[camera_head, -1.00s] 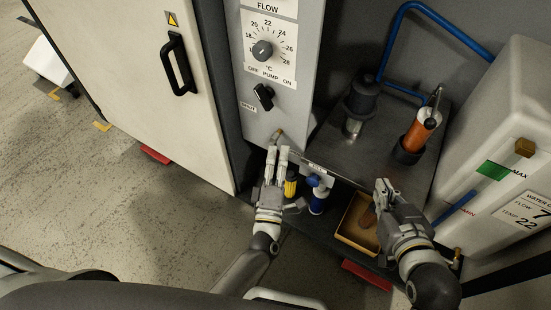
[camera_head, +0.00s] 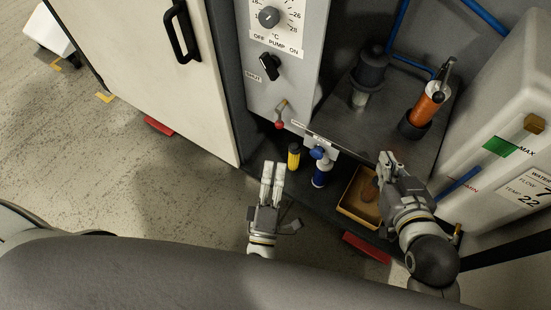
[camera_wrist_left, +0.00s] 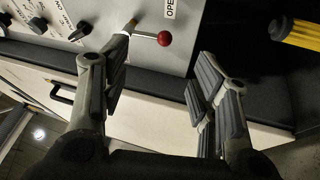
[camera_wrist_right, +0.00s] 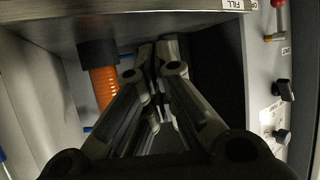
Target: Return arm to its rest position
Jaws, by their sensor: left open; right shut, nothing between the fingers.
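My left gripper (camera_head: 271,170) is open and empty, in front of the grey control panel (camera_head: 284,75) and apart from it. In the left wrist view its fingers (camera_wrist_left: 160,90) stand wide apart, with a red-knobbed lever (camera_wrist_left: 163,39) beyond them. The lever's red knob (camera_head: 279,125) also shows in the head view at the panel's lower end. My right gripper (camera_head: 384,166) is near the yellow bin at the right. In the right wrist view its fingers (camera_wrist_right: 157,60) are together with nothing between them.
A yellow-black tool (camera_head: 293,157) and a blue-white bottle (camera_head: 321,172) stand beside the left gripper. A yellow bin (camera_head: 345,208) sits below the right gripper.

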